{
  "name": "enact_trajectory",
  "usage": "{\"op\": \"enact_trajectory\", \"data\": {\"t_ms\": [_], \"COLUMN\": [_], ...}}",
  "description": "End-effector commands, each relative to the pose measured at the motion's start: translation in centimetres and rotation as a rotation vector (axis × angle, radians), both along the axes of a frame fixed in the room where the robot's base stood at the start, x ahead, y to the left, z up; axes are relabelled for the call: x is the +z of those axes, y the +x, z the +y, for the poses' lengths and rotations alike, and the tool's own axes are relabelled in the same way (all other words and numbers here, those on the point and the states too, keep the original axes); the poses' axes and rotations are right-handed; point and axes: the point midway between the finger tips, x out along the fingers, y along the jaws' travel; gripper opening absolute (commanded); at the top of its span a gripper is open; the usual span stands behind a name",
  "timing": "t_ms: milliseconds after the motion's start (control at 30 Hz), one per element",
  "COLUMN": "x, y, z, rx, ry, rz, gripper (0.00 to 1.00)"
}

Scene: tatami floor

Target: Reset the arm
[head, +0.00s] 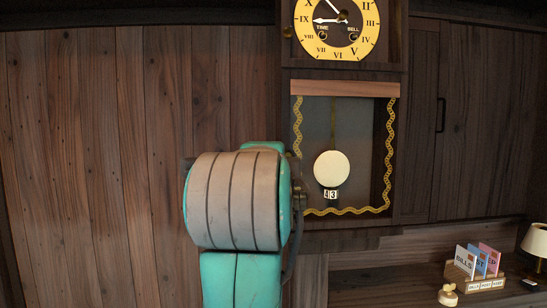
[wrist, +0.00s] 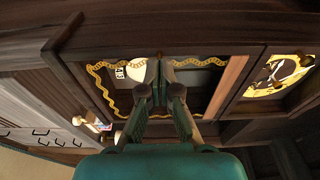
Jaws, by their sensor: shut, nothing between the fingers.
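My arm (head: 238,200), teal with a grey ribbed joint, stands in the middle of the head view. My gripper is hidden behind it there. In the wrist view my gripper (wrist: 160,65) is shut and empty, its two fingertips together. It points towards the wall clock's glass case (head: 360,120), which has a gold wavy border and a white pendulum disc (head: 331,168). I cannot tell whether the fingertips touch the case. In the wrist view the clock appears turned on its side, with its yellow dial (wrist: 280,75) at the right.
A wooden shelf (head: 390,285) runs below the clock at the right. It holds a letter holder (head: 486,284) with coloured cards, a small lamp (head: 536,240) and a small cream object (head: 448,295). Plank wall (head: 90,150) fills the left. A dark cabinet door (head: 480,120) is at the right.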

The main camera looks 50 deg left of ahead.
Motion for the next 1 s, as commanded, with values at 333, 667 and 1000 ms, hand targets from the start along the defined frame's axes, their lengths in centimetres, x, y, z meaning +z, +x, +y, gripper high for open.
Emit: {"op": "enact_trajectory", "data": {"t_ms": [333,667,1000], "x": [0.0,-0.1,-3.7], "y": [-4.4,-5.3,-3.1], "z": [-3.9,-4.7,-5.0], "rx": [0.000,-0.001,-0.025], "ry": [0.001,-0.001,-0.058], "rz": [-0.001,0.001,-0.036], "gripper": [0.00,0.00,0.00]}}
